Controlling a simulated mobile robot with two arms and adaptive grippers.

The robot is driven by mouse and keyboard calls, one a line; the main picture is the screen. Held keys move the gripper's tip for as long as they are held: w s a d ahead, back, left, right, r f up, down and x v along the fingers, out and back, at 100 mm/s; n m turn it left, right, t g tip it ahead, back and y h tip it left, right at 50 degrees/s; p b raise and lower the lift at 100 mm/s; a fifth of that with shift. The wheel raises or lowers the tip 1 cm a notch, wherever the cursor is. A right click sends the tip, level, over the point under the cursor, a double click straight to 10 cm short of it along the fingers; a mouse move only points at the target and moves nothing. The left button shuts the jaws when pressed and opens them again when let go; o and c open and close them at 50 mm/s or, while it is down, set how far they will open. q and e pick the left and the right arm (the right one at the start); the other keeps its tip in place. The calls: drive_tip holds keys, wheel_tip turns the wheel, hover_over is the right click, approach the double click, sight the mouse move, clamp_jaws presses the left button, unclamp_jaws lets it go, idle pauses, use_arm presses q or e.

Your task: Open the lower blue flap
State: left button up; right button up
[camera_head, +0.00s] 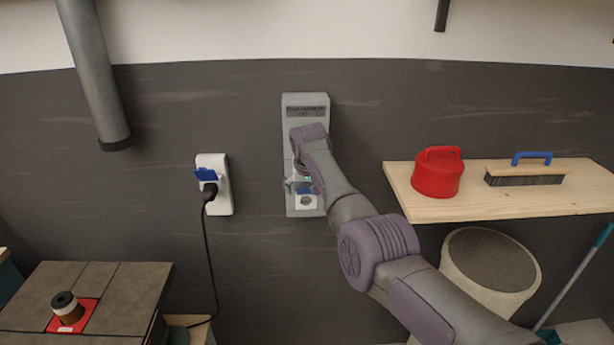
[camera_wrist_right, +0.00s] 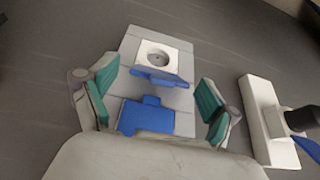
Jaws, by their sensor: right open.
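A tall grey wall unit (camera_head: 306,101) is behind my right gripper (camera_head: 302,180). In the right wrist view, which looks upside down against the head view, the lower blue flap (camera_wrist_right: 160,78) stands out from the unit. The white round socket (camera_wrist_right: 157,54) beside it is uncovered; it also shows in the head view (camera_head: 306,201). Another blue flap (camera_wrist_right: 146,117) lies flat over its place. My right gripper (camera_wrist_right: 157,88) is open, its green-padded fingers on either side of the flaps, with gaps and no visible contact. The hand hides the unit's middle in the head view. My left gripper is not in view.
A white socket (camera_head: 222,190) with a blue flap and black plug is left of the unit. A wooden shelf (camera_head: 470,207) at the right holds a red container (camera_head: 438,174) and a brush (camera_head: 525,177). A grey tube (camera_head: 95,75) hangs at upper left.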

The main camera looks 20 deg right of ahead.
drive_tip(key=v, duration=1.1)
drive_tip(key=shift+f, duration=0.2)
